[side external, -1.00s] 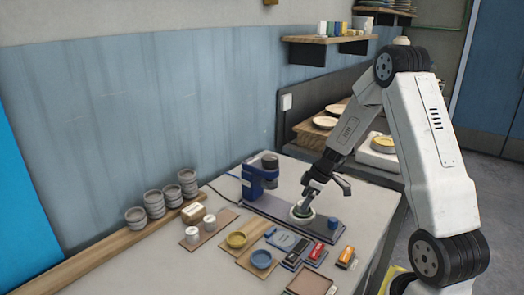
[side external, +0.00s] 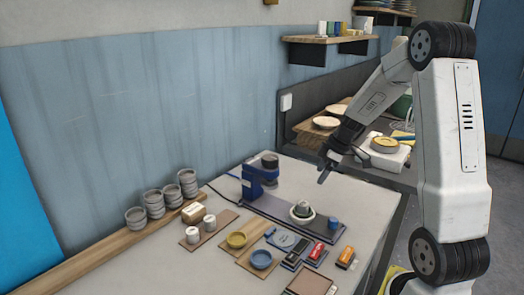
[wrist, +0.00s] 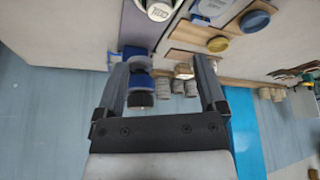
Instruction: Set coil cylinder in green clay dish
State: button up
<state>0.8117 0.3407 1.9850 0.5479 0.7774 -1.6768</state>
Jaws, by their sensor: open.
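The grey coil cylinder (side external: 302,204) stands in a small green dish inside a white round holder (side external: 302,220) on the dark blue base plate. In the wrist view the cylinder's top (wrist: 159,12), lettered COIL, shows at the upper edge with a green ring around it. The dish's full outline is partly hidden by the cylinder. My gripper (side external: 325,173) is open and empty, apart from the cylinder, above and to its right in the side view. Its two fingers also show spread apart in the wrist view (wrist: 162,65).
A blue press-like device (side external: 258,178) stands behind left on the base plate. A yellow dish (side external: 236,240), a blue dish (side external: 261,259) and two white cylinders lie in front. Stacked grey bowls (side external: 153,203) line the wall. A small blue cylinder (side external: 333,223) stands right of the holder.

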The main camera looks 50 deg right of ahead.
dwell(0.5)
jog(key=s+a+f+m+h, duration=0.1)
jog(key=s+a+f+m, duration=0.1)
jog(key=a, duration=1.1)
jog(key=s+a+f+m+g+h, duration=0.1)
jog(key=s+a+m, duration=0.2)
jog(key=a, duration=1)
jog(key=shift+s+f, duration=0.3)
jog(key=shift+f, duration=0.1)
